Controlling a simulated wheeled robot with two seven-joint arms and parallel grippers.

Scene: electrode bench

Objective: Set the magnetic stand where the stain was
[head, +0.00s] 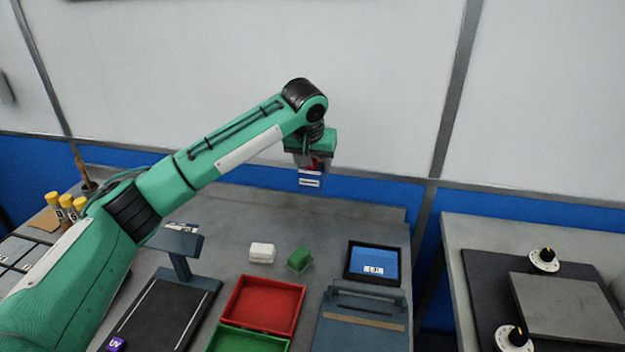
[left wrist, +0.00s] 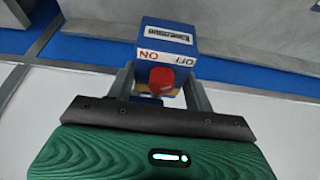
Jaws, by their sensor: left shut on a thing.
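The magnetic stand is a small blue block with a red knob, ON and OFF lettering and a white label. In the left wrist view the magnetic stand (left wrist: 165,48) sits between the two fingers of my left gripper (left wrist: 162,85), which is shut on it. In the head view my left gripper (head: 313,163) holds the stand (head: 310,182) high above the back of the bench, clear of the surface. No stain can be made out on the visible bench top. My right gripper is not in view.
The grey bench (head: 225,205) has free room at the back. Nearer are a white block (head: 262,253), a green block (head: 300,260), a red tray (head: 237,292), a green tray (head: 215,341), a screen (head: 373,258) and a lamp stand (head: 180,262). Yellow-capped vials (head: 66,202) stand left.

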